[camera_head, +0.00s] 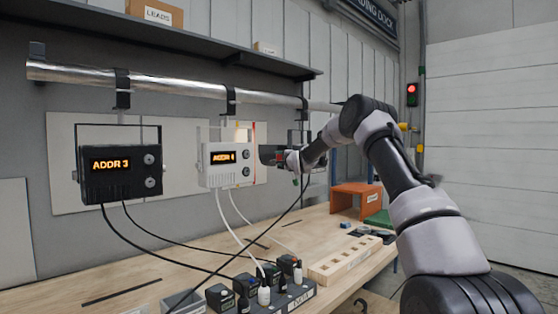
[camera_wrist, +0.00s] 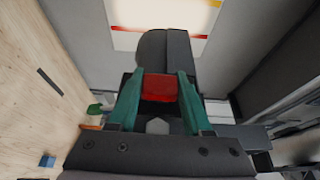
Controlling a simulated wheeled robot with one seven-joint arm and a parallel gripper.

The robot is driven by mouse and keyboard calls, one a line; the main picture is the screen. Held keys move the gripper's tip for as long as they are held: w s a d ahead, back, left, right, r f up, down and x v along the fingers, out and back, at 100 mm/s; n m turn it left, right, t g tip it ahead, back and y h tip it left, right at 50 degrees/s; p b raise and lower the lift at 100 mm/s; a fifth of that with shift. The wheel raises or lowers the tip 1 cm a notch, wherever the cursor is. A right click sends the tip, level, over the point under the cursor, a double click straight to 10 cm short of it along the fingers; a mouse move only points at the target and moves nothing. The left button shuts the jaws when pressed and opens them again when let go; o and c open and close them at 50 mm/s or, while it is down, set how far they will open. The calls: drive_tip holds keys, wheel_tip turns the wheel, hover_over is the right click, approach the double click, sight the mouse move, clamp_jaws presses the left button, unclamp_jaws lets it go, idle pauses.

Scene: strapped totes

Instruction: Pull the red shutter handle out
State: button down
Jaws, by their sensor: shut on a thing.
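The red shutter handle (camera_wrist: 160,88) shows in the wrist view as a red block between my two green fingers. My gripper (camera_wrist: 159,78) is shut on it, one finger at each side. The handle sits against a dark grey housing (camera_wrist: 166,48), which lies just beyond the fingertips. In the head view my gripper (camera_head: 281,156) is small, at the right of the white box, and the handle is mostly hidden there. The dark housing (camera_head: 266,154) shows at the left of the gripper. A bright panel with red and yellow edge marks (camera_wrist: 165,15) lies beyond the housing.
A black box (camera_head: 121,170) reading ADDR 3 and a white box (camera_head: 228,163) with an ADDR display hang below a metal pipe (camera_head: 180,85). Black and white cables run down to the wooden bench (camera_head: 215,258). Bottles, a wooden block and an orange stand (camera_head: 357,196) occupy the bench.

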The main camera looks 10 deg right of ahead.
drive_tip(key=shift+s+a+f, duration=0.1)
drive_tip(key=shift+s+a, duration=0.55)
drive_tip(key=shift+a, duration=0.25)
drive_tip(key=shift+s+a, duration=0.6)
drive_tip(key=shift+a, duration=0.25)
drive_tip(key=shift+c, duration=1.6)
unclamp_jaws()
drive_tip(key=shift+s+a, duration=0.1)
drive_tip(key=v, duration=1)
drive_tip(key=shift+s, duration=0.35)
